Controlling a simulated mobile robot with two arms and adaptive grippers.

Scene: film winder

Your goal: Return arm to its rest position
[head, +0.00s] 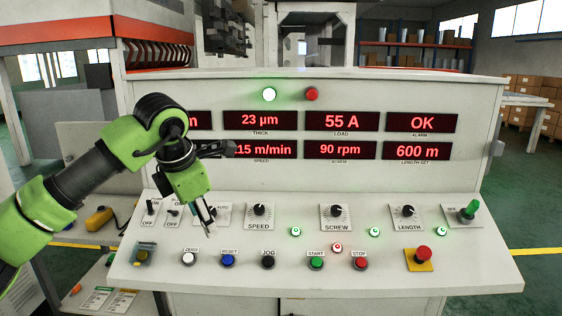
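My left arm, green and dark grey, comes in from the left and bends down over the left part of the control panel (300,222). The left gripper (208,222) points down by the selector switch marked AUTO and partly covers it. Its fingers are small and seen edge-on, so I cannot tell whether they are open or shut, or whether they touch the panel. Nothing is visibly held. My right gripper is out of view.
The panel carries SPEED (260,210), SCREW (336,210) and LENGTH (407,211) knobs, a row of push buttons and a red emergency button (424,254) at right. Red displays stand behind; my arm hides part of the leftmost ones. A yellow handheld device (98,218) lies left.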

